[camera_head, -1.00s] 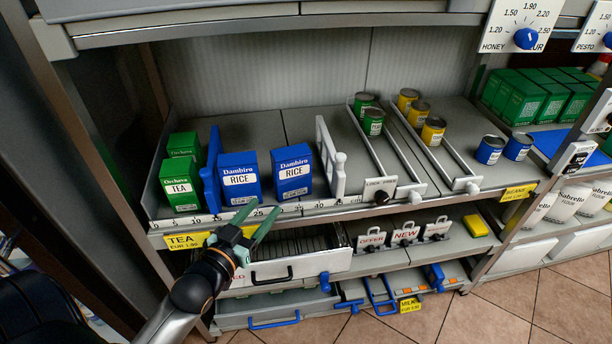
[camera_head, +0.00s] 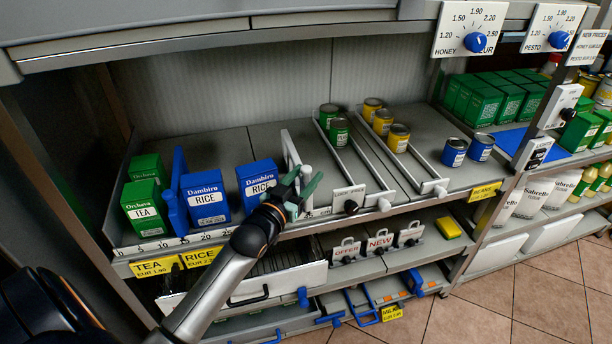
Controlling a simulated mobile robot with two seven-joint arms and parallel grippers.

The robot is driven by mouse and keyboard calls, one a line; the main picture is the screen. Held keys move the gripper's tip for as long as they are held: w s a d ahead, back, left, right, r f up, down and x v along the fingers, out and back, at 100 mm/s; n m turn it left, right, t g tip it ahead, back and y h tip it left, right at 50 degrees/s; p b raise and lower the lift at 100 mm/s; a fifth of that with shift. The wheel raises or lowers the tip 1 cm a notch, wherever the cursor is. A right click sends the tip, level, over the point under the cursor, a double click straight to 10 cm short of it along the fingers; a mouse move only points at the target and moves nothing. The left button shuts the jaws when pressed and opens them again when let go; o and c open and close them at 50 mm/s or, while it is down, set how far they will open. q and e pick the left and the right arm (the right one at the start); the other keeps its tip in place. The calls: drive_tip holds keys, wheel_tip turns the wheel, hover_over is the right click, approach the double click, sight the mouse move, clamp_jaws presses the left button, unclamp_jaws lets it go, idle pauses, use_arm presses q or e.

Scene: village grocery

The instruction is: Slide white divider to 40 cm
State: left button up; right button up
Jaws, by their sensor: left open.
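The white divider (camera_head: 287,148) stands upright on the shelf, just right of the blue rice boxes. Its front end and knob (camera_head: 306,171) are partly behind my left gripper (camera_head: 302,183). My left gripper is open, its green fingers raised at the divider's front end. I cannot tell whether they touch the knob. The scale strip (camera_head: 190,239) along the shelf's front edge is readable at its low numbers on the left. Around the divider my gripper and arm cover much of it, so its exact reading cannot be told. My right gripper is out of view.
Left of the white divider are rice boxes (camera_head: 205,197), a blue divider (camera_head: 175,196) and green tea boxes (camera_head: 144,207). To its right, railed lanes hold cans (camera_head: 338,132), with a black knob (camera_head: 350,206) in front. A drawer (camera_head: 290,281) sticks out below.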

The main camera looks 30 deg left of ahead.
use_arm(q)
drive_tip(key=shift+w, duration=0.25)
clamp_jaws()
idle(0.3)
idle(0.9)
